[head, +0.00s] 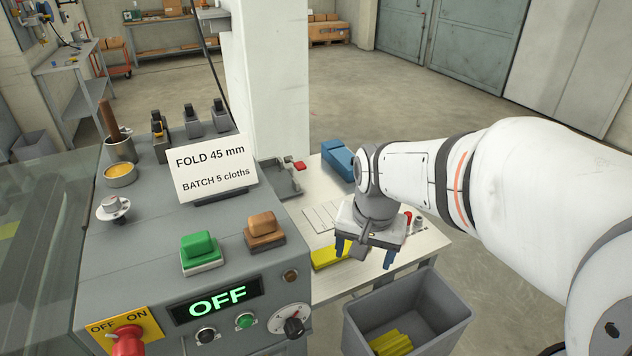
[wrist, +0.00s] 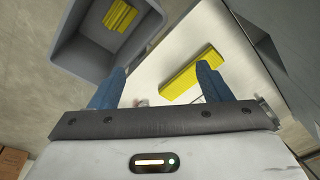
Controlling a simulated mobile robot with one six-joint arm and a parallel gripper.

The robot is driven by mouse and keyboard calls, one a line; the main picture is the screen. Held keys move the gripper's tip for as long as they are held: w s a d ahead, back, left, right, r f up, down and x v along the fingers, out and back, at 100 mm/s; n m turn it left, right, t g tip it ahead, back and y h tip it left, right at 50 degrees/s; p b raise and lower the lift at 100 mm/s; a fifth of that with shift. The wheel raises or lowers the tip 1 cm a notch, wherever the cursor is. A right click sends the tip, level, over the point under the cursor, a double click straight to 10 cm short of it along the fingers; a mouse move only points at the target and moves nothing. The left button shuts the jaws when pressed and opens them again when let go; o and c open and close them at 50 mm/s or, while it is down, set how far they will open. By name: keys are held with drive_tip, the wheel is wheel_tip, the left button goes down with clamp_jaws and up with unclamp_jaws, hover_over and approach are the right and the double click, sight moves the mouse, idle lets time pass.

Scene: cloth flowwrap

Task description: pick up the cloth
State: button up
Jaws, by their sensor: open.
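A yellow folded cloth (head: 325,257) lies on the white side table. It also shows in the wrist view (wrist: 182,80) as a long narrow strip, its edge partly behind the right-hand finger. My gripper (head: 363,261) is open, its two blue fingers pointing down over the table, to the right of the cloth in the head view. In the wrist view my gripper (wrist: 162,69) shows its fingers wide apart with nothing between them held. I cannot tell the exact height of the fingers above the table. More yellow cloth (head: 391,343) lies in a grey bin (head: 360,322).
The bin also shows in the wrist view (wrist: 72,50), at upper left. A grey machine (head: 130,250) with buttons, an OFF display (head: 217,302) and a FOLD 45 mm sign (head: 212,168) stands left of the table (head: 420,243). A blue object (head: 338,158) sits at the table's back.

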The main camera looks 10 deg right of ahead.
drive_tip(key=shift+o, duration=0.4)
drive_tip(key=w+m+p, duration=0.1)
drive_tip(key=w+m, duration=0.3)
drive_tip(key=w, duration=0.2)
drive_tip(key=shift+w+f+g+p, duration=0.2)
drive_tip(key=shift+w+g+p, duration=0.1)
drive_tip(key=shift+g+p, duration=0.1)
drive_tip(key=w+f+m, duration=0.1)
drive_tip(key=w, duration=0.1)
drive_tip(key=w+f+m+p, duration=0.1)
drive_tip(key=w+m, duration=0.1)
drive_tip(key=w+f+m, duration=0.1)
drive_tip(key=w, duration=0.1)
drive_tip(key=shift+w+f+m+g+p, duration=0.1)
drive_tip(key=shift+w+m+g+p, duration=0.2)
drive_tip(key=shift+m+g+p, duration=0.1)
drive_tip(key=shift+w+f+m, duration=0.2)
drive_tip(key=shift+f+m, duration=0.1)
drive_tip(key=shift+f, duration=0.35)
wheel_tip(320, 180, down, 7)
drive_tip(key=shift+a+p, duration=0.1)
drive_tip(key=shift+p, duration=0.55)
drive_tip(key=shift+s, duration=0.1)
drive_tip(key=shift+c, duration=0.4)
drive_tip(key=c, duration=1)
drive_tip(key=shift+o, duration=0.2)
